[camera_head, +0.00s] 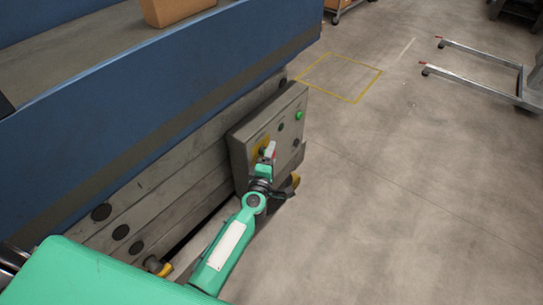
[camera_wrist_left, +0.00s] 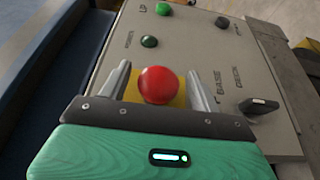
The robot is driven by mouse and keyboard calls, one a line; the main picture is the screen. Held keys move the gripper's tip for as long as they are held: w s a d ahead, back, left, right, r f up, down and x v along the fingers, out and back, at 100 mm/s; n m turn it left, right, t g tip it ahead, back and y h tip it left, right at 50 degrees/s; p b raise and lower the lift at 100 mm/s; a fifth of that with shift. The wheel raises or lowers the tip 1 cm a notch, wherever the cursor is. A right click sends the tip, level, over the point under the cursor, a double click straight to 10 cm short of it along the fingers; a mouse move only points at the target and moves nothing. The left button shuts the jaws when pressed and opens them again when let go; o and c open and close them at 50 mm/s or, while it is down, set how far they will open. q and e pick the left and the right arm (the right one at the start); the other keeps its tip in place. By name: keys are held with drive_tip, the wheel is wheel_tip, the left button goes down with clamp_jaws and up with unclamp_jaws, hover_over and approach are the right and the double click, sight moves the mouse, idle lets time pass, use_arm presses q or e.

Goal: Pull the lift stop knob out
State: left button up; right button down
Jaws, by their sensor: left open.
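The lift stop knob is a round red knob (camera_wrist_left: 158,85) on a yellow plate (camera_wrist_left: 130,92), on the face of a grey control box. In the left wrist view it sits between the two fingers of my left gripper (camera_wrist_left: 158,88), one finger on each side with a gap. The left gripper is open. In the head view the left gripper (camera_head: 268,156) is at the face of the control box (camera_head: 240,150), in front of the yellow plate (camera_head: 260,143); the knob is mostly hidden there. My right gripper is not in view.
A blue lift side (camera_head: 170,80) runs behind. Open concrete floor (camera_head: 420,180) lies to the right.

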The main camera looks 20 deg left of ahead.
use_arm(q)
drive_tip(key=s, duration=1.3)
drive_tip(key=shift+s+d, duration=0.2)
drive_tip(key=shift+d, duration=0.15)
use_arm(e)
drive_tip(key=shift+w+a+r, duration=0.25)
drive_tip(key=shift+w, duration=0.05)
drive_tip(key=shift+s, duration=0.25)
